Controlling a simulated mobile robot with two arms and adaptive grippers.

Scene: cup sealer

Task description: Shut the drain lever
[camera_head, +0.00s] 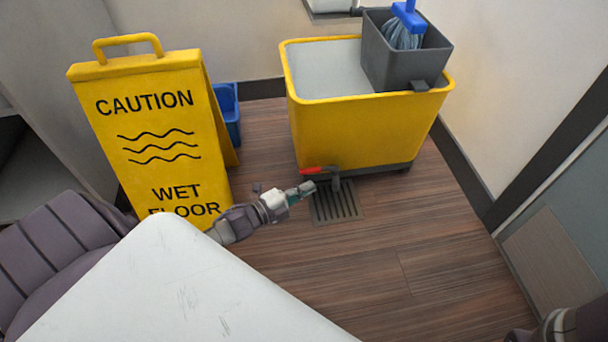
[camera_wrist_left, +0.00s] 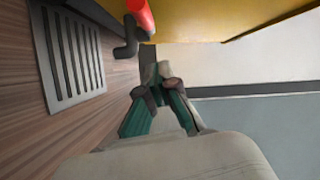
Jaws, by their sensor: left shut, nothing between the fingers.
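The drain lever (camera_head: 312,171) has a red handle on a dark pipe at the lower front of the yellow mop bucket (camera_head: 365,130). Its red end also shows at the top of the left wrist view (camera_wrist_left: 141,13), with the dark pipe below it. My left gripper (camera_head: 306,188) is shut and empty. It is just below the red handle in the head view; I cannot tell whether it touches it. In the left wrist view the closed fingertips (camera_wrist_left: 163,70) are beside the pipe. My right gripper is not in view; only part of that arm shows at the lower right.
A floor drain grate (camera_head: 335,203) lies under the pipe. A yellow wet floor sign (camera_head: 150,125) stands at the left, with a blue container (camera_head: 228,112) behind it. A grey wringer (camera_head: 405,55) with a blue mop sits on the bucket. The wooden floor at the right is clear.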

